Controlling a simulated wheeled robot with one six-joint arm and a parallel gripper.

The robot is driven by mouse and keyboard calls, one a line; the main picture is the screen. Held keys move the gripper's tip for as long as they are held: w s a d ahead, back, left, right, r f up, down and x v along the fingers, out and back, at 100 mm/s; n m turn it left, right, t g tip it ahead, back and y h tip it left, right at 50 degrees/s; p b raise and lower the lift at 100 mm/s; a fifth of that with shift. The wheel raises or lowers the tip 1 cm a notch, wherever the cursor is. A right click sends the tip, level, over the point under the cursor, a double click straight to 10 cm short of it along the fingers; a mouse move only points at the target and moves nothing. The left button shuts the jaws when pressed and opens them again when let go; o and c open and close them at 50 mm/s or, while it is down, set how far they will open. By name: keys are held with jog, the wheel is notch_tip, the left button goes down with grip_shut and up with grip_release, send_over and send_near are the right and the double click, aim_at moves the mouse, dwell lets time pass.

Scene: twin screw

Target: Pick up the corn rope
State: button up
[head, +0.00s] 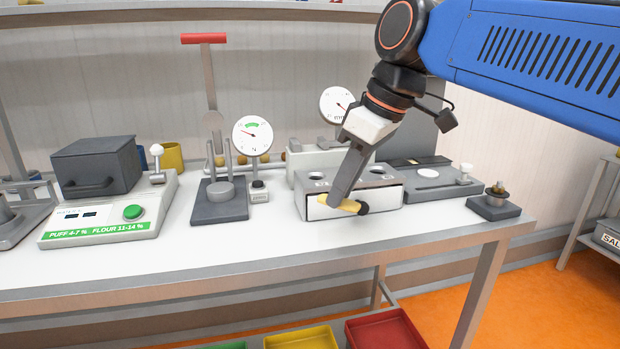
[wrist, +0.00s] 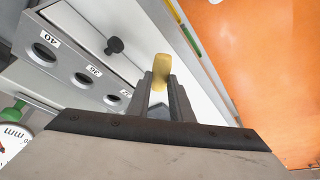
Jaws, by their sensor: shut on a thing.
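The corn rope is a short yellow piece (head: 347,205). In the head view it sticks out at my gripper's fingertips, in front of the grey block with round holes. My gripper (head: 345,203) points down and is shut on it. In the wrist view the yellow rope (wrist: 161,70) stands out beyond the two dark fingers (wrist: 160,95), which close on its near part and hide it. I cannot tell for sure whether the rope touches the bench.
The grey block (head: 390,192) with numbered holes stands right behind my gripper; a dark knob (wrist: 114,45) juts from its front. A dial gauge (head: 252,136) and a scale-like device (head: 110,218) stand left. A small dark stand (head: 494,208) is at right. The bench front (head: 250,262) is clear.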

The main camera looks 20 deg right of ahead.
jog(key=s+d, duration=1)
jog(key=shift+s, duration=0.3)
dwell(0.4)
jog(key=shift+s+d, duration=0.1)
